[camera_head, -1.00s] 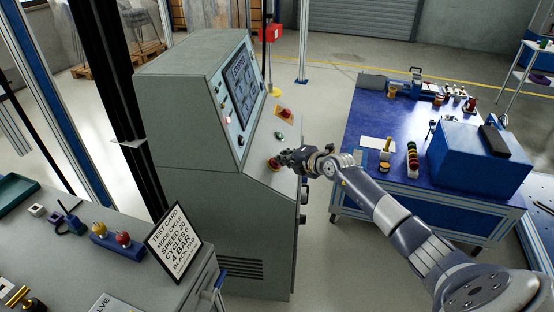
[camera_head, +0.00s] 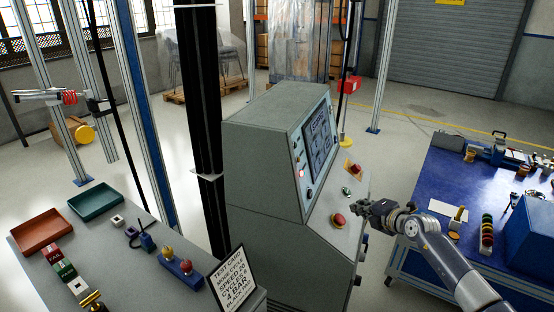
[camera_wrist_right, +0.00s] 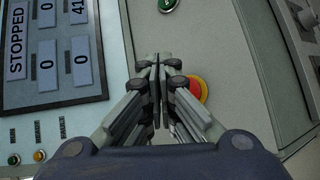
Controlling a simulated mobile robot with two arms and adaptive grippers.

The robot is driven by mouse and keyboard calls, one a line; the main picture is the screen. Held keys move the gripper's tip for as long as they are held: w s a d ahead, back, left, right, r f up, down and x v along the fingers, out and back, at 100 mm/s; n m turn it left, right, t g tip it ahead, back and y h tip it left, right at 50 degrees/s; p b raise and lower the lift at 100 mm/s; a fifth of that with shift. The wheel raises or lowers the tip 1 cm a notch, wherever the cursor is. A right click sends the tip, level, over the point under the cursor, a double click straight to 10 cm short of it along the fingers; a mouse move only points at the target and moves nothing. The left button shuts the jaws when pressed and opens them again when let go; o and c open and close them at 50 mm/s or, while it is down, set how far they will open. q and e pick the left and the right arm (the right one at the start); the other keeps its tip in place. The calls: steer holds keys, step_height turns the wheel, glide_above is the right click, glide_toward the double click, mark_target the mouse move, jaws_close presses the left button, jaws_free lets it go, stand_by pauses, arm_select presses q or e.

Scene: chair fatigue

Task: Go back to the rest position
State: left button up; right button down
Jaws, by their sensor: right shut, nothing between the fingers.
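My right gripper (camera_head: 370,208) is shut and empty, just right of the console's sloped panel in the head view. In the right wrist view my right gripper (camera_wrist_right: 160,62) has its fingers together over the panel. A red mushroom button on a yellow ring (camera_wrist_right: 197,88) is partly hidden behind the fingers. The same red button (camera_head: 338,219) shows just left of the gripper in the head view. The console (camera_head: 262,160) has a screen (camera_head: 320,138), which reads STOPPED in the wrist view (camera_wrist_right: 50,48). My left gripper is not in view.
A blue table (camera_head: 432,190) with parts and a blue box stands at the right. A grey bench (camera_head: 150,275) at lower left holds a red tray (camera_head: 40,231), a green tray (camera_head: 95,201) and a test card (camera_head: 232,282). Dark posts stand left of the console.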

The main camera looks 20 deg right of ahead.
steer(key=s+a+r+m+t, duration=0.5)
steer(key=a+r+m+t, duration=0.25)
steer(key=a, duration=0.45)
steer(key=s+d+f+m+g+h, duration=0.1)
steer(key=s+f+m+g+h, duration=0.9)
steer(key=s, duration=0.6)
steer(key=s+a+f+m+g+y, duration=0.1)
steer(key=s+a+f+g+y, duration=0.3)
steer(key=s+a, duration=0.45)
steer(key=s+a+f+m+g+y, duration=0.1)
steer(key=s+a+f+g+y, duration=0.3)
steer(key=s, duration=0.8)
step_height(320, 180, down, 28)
steer(key=s+r, duration=0.1)
steer(key=s, duration=0.1)
steer(key=s+d+f+g, duration=0.1)
steer(key=s+d+f, duration=0.1)
steer(key=s+f, duration=1.4)
steer(key=shift+s+d, duration=0.15)
steer(key=shift+s, duration=0.05)
